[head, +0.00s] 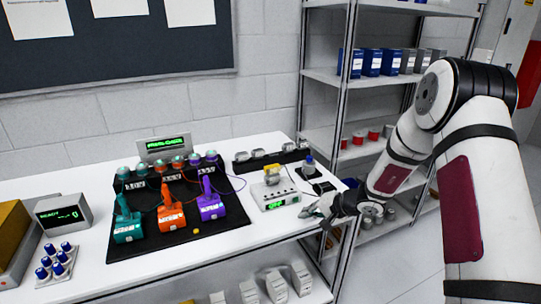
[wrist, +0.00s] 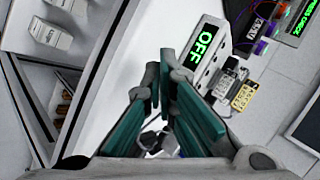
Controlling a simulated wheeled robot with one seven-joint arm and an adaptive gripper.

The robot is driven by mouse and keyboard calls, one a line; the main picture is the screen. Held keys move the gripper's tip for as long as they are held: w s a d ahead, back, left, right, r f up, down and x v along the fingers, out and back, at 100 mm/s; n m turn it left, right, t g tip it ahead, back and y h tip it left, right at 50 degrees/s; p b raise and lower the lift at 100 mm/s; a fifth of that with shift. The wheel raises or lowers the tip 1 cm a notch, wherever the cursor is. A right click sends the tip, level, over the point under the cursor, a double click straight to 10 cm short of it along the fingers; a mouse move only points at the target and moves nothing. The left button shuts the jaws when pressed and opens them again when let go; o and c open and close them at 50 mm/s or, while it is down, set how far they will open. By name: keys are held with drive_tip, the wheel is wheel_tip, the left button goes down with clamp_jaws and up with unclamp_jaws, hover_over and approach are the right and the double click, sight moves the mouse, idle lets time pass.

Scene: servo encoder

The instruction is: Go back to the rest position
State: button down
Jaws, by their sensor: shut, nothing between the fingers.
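My gripper (head: 318,211) hangs at the right front edge of the white table (head: 262,228) in the head view, seen from the side and small. In the wrist view its two teal-padded fingers (wrist: 165,85) come together at their tips, with nothing held between them. The white device with a green "OFF" display (head: 274,202) stands just left of the gripper in the head view. It also shows in the wrist view (wrist: 205,45), beyond the fingertips.
Teal (head: 127,222), orange (head: 171,216) and purple (head: 209,204) units stand on a black mat (head: 150,243). A small blue-capped bottle (head: 308,166) is behind the gripper. A metal shelf rack (head: 349,88) with boxes stands at the right, close to my arm.

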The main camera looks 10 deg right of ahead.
drive_tip(key=s+a+r+n+g, duration=0.2)
drive_tip(key=s+a+r+n, duration=0.15)
drive_tip(key=s+r, duration=0.65)
drive_tip(key=s+a+r+n+g, duration=0.15)
drive_tip(key=s+a+r, duration=0.4)
drive_tip(key=r, duration=0.75)
drive_tip(key=s+d+r+h, duration=0.2)
drive_tip(key=s+d, duration=0.1)
drive_tip(key=s, duration=0.5)
drive_tip(key=s+d+r+n+t+h, duration=0.1)
drive_tip(key=s+d+r+h, duration=0.1)
drive_tip(key=s, duration=0.6)
drive_tip(key=s+d+r+h, duration=0.2)
drive_tip(key=s+d, duration=0.2)
drive_tip(key=s, duration=0.4)
drive_tip(key=shift+d+n+h, duration=0.3)
drive_tip(key=shift+d+n, duration=0.05)
drive_tip(key=shift+n, duration=0.05)
drive_tip(key=shift+t, duration=0.25)
